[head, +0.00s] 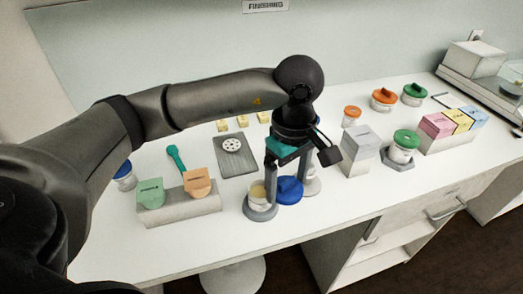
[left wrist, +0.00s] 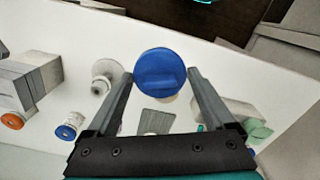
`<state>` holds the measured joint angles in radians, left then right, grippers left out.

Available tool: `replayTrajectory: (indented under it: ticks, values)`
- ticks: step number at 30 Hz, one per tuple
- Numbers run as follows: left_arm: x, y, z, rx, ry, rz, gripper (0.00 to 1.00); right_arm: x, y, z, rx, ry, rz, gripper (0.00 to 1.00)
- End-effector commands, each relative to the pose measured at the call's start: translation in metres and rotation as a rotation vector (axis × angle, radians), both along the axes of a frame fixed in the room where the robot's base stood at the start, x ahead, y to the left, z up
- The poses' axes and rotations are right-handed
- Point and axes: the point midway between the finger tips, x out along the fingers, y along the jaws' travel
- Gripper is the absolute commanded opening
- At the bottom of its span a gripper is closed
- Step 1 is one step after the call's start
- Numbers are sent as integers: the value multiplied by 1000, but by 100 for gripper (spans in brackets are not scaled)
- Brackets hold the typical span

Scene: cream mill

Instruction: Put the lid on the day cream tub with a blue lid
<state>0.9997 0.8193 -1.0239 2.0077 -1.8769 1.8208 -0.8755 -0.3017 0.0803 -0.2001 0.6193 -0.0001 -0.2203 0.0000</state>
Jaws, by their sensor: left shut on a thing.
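My left gripper (head: 285,189) is shut on a blue lid (head: 289,189), which also shows between the fingertips in the left wrist view (left wrist: 160,72). In the head view an open tub (head: 257,195) with pale cream inside stands on a round grey base (head: 260,212), just left of the lid. One finger stands between tub and lid. The lid looks held above the table and beside the tub; its exact height is hard to tell. In the left wrist view the lid hides most of what lies under it. My right gripper is not in view.
A white pot (head: 311,186) stands close right of the lid. A holder with green and orange cards (head: 180,208) is at left. A grey block (head: 361,152) and a green-lidded tub (head: 403,147) stand at right. The front table edge is clear.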

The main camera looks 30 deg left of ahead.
Motion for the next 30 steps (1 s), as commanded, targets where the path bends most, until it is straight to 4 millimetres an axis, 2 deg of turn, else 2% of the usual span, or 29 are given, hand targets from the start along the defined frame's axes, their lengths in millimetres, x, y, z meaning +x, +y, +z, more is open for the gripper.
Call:
replayTrajectory:
  ticks: [1, 14, 30]
  values:
    - [2, 1, 4, -1, 3, 103, 36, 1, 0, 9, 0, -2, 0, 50]
    - [19, 21, 7, 1, 2, 1072, 36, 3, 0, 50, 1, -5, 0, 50]
    - [25, 58, 2, 6, 2, 2287, 36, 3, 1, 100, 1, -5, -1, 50]
